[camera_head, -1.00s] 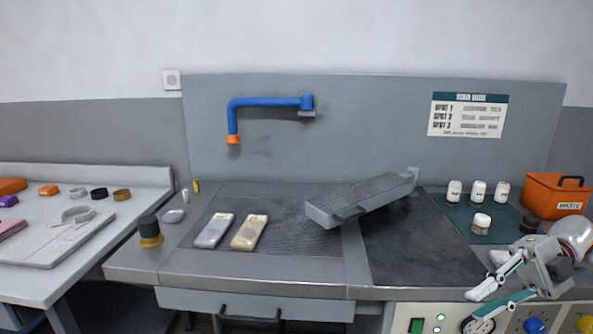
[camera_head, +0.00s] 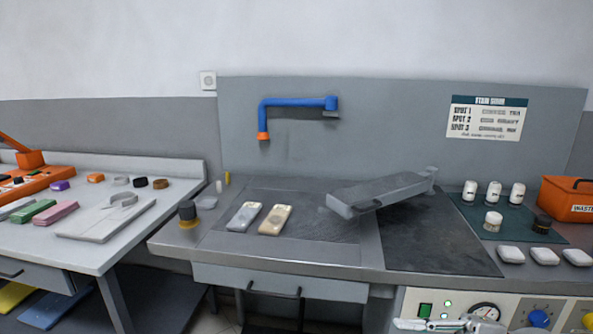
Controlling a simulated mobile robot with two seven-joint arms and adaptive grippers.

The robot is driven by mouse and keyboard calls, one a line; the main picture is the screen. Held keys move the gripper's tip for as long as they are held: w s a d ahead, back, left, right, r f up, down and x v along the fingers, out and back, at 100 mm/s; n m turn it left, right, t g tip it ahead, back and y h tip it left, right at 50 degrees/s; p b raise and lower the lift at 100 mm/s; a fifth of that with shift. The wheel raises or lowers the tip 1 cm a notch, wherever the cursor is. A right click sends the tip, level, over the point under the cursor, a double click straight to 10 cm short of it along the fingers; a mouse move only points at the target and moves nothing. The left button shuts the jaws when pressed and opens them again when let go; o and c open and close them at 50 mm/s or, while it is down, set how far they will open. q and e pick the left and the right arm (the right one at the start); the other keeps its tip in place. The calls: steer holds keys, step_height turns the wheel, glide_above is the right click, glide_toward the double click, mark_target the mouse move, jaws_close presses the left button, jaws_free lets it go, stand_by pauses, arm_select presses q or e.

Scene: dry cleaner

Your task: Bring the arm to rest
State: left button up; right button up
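My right gripper (camera_head: 432,325) shows only as a sliver at the bottom edge, in front of the control panel of the spotting table (camera_head: 300,252). Most of it is cut off by the frame, so its opening is not clear. It is below the worktop and I see nothing held in it. My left gripper is not in view.
A grey sleeve board (camera_head: 380,192) stands on the worktop, with two brushes (camera_head: 244,216) to its left. White-capped bottles (camera_head: 493,192) and an orange waste bin (camera_head: 567,199) are at right. A side table (camera_head: 130,238) with coloured items stands at left.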

steer(key=a+f+m+t+h+p, duration=0.2)
steer(key=a+f+m+t+h, duration=0.2)
steer(key=f+m+t+h, duration=0.8)
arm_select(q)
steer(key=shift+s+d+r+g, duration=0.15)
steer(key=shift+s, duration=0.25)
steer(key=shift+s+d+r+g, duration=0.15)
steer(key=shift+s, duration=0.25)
arm_select(e)
steer(key=s+d+f+m+g+h, duration=0.1)
steer(key=s+f+m+g+h, duration=0.1)
steer(key=s+f+m, duration=0.4)
steer(key=s+d+f+m+g+h, duration=0.1)
steer(key=s+f+m, duration=0.5)
steer(key=f, duration=0.6)
steer(key=s+g+h, duration=0.1)
steer(key=s+h, duration=0.1)
steer(key=shift+s+d+f+g, duration=0.2)
steer(key=shift+s+f+g, duration=0.1)
steer(key=shift+f, duration=0.1)
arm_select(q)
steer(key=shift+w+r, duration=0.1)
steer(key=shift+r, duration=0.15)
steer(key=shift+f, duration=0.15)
